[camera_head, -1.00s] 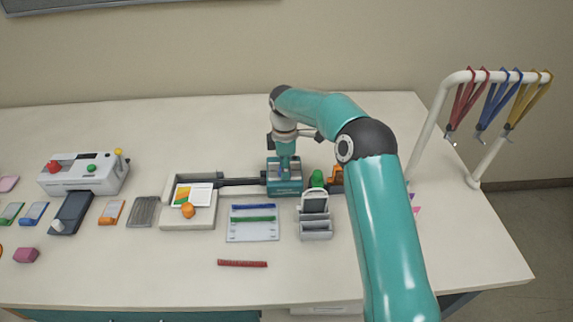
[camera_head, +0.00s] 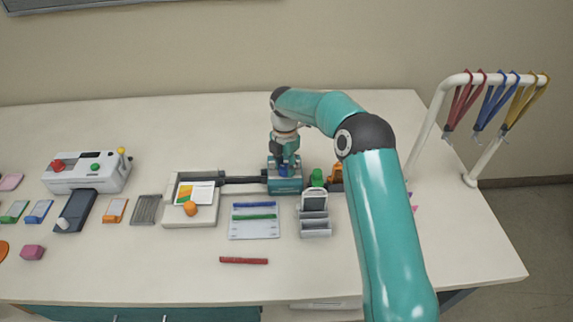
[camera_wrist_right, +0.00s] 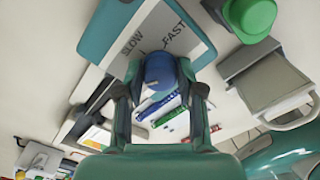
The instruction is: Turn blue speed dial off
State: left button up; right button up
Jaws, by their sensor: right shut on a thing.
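The blue speed dial (camera_head: 284,170) stands on top of a small teal machine (camera_head: 285,187) at the back middle of the table. In the right wrist view the dial (camera_wrist_right: 160,71) is a blue round knob on a grey plate (camera_wrist_right: 168,38) lettered SLOW and FAST. My right gripper (camera_head: 283,161) comes down on it from above. In the right wrist view the fingers (camera_wrist_right: 160,88) are closed with one on each side of the dial. The dial's pointer mark is not clear. My left gripper is not in view.
Left of the machine is a pale tray (camera_head: 190,211) with a printed card and orange knob. A green knob (camera_head: 318,178) and a grey holder (camera_head: 314,215) stand close on the right. A strap rack (camera_head: 430,125) is farther right.

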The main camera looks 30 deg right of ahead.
aim_at(285, 167)
jog(key=shift+s+a+f, duration=0.15)
jog(key=shift+a+f, duration=0.05)
jog(key=shift+f, duration=0.05)
jog(key=o, duration=1.2)
jog(key=shift+r, duration=0.1)
jog(key=shift+c, duration=0.2)
jog(key=shift+d, duration=0.1)
jog(key=shift+r, duration=0.15)
jog(key=shift+r, duration=0.25)
notch_tip(285, 167, up, 11)
jog(key=shift+r, duration=0.1)
